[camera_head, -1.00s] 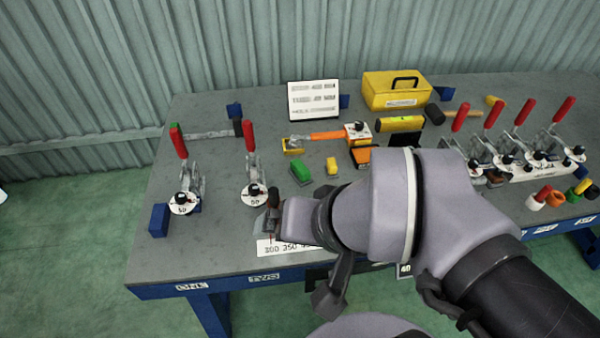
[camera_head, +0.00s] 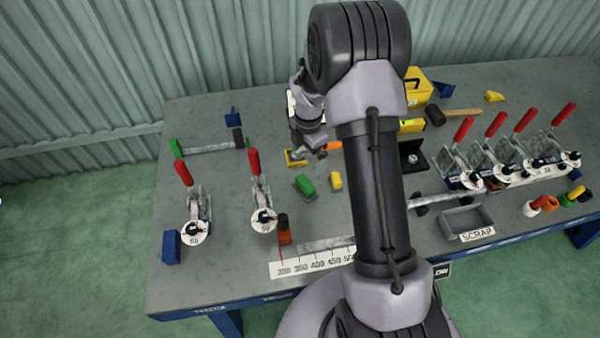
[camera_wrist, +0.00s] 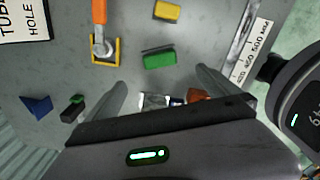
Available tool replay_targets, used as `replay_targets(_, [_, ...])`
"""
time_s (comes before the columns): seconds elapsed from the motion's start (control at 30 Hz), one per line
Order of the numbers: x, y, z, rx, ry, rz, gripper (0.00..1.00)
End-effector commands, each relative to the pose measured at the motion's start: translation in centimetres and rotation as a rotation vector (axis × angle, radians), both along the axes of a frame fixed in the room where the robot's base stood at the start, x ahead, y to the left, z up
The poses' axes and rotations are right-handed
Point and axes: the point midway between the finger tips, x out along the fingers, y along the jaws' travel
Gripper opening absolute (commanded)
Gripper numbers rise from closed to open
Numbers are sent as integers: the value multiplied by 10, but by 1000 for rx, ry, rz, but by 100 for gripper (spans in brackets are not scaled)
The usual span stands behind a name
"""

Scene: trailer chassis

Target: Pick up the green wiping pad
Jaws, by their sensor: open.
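The green wiping pad (camera_head: 305,186) lies on the grey bench top, left of my arm in the head view. In the wrist view the pad (camera_wrist: 159,60) lies just beyond the gap between my fingertips. My gripper (camera_head: 316,160) is above the bench, slightly behind and to the right of the pad in the head view. In the wrist view my gripper (camera_wrist: 161,77) has its two fingers spread apart with nothing held between them.
A yellow block (camera_head: 336,181) lies right of the pad. An orange-handled tool in a yellow holder (camera_wrist: 105,50) lies nearby. Red-handled clamps (camera_head: 262,200) stand left. A marked scale strip (camera_head: 310,265) runs along the front, and a scrap tray (camera_head: 466,221) is at right.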

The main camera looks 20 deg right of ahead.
Motion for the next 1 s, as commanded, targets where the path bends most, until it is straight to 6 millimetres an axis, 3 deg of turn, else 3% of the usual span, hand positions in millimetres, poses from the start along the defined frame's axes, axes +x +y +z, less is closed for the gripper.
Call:
replay_targets(0.03, [-1,0,-21,1,4,1,100])
replay_targets(0.2, [-1,1,-69,1,4,-2,100])
replay_targets(0.47, [0,1,-97,1,1,-2,100])
replay_targets(0.7, [1,3,-141,2,2,-3,100])
replay_targets(0.9, [1,3,-141,1,0,-3,100])
replay_targets(1.0, [1,3,-140,1,0,-3,80])
